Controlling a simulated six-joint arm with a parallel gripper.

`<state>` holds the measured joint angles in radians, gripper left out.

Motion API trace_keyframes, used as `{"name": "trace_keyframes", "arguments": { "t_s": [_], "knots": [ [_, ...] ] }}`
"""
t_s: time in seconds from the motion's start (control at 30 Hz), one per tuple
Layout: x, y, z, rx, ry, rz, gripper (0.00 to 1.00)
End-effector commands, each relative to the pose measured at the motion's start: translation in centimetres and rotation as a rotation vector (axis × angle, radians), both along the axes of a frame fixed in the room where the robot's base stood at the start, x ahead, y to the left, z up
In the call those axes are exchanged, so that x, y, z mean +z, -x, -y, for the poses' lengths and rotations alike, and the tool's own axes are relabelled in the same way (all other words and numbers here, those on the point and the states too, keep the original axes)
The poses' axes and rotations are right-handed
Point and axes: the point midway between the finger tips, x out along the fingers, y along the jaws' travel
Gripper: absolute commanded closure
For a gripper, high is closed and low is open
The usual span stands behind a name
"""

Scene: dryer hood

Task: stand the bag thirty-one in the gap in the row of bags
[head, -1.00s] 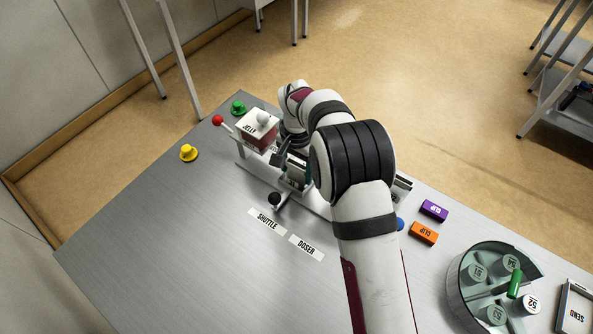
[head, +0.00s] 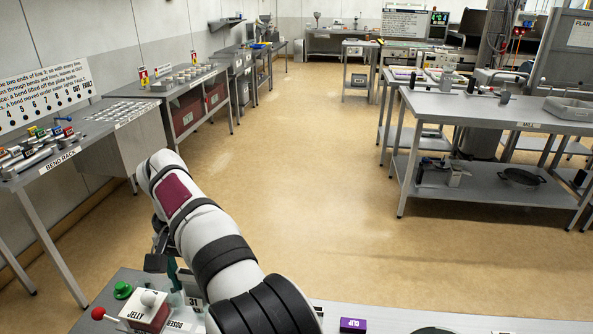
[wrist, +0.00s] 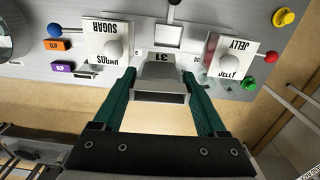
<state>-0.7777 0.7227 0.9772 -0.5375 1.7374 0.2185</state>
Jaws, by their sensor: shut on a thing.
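The bag thirty-one (wrist: 160,70) is a small grey piece with a dark lower end and the number 31, seen upside down in the wrist view. My gripper (wrist: 159,80) has its green fingers on either side of it, shut on it. In the head view the number 31 of the bag (head: 193,302) shows low on the left, beside my gripper (head: 181,283) and partly behind my arm. I cannot make out a row of bags or its gap.
In the wrist view the sugar block (wrist: 108,42) and the jelly block (wrist: 230,58) flank the bag, with a red ball knob (wrist: 243,84) and a purple clip (wrist: 63,67) nearby. Side tables (head: 175,85) line the left wall; another table (head: 480,105) stands right. Open floor lies between.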

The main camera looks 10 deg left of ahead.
Motion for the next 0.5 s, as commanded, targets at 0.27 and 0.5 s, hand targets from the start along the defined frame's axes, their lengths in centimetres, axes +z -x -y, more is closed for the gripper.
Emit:
{"name": "trace_keyframes", "arguments": {
  "t_s": [0.27, 0.5],
  "knots": [
    [6.1, -5.5, 11.9, -0.101, 0.012, 0.004, 0.8],
    [13.0, -6.4, 26.8, -0.239, 0.009, 0.0, 0.8]
  ]
}}
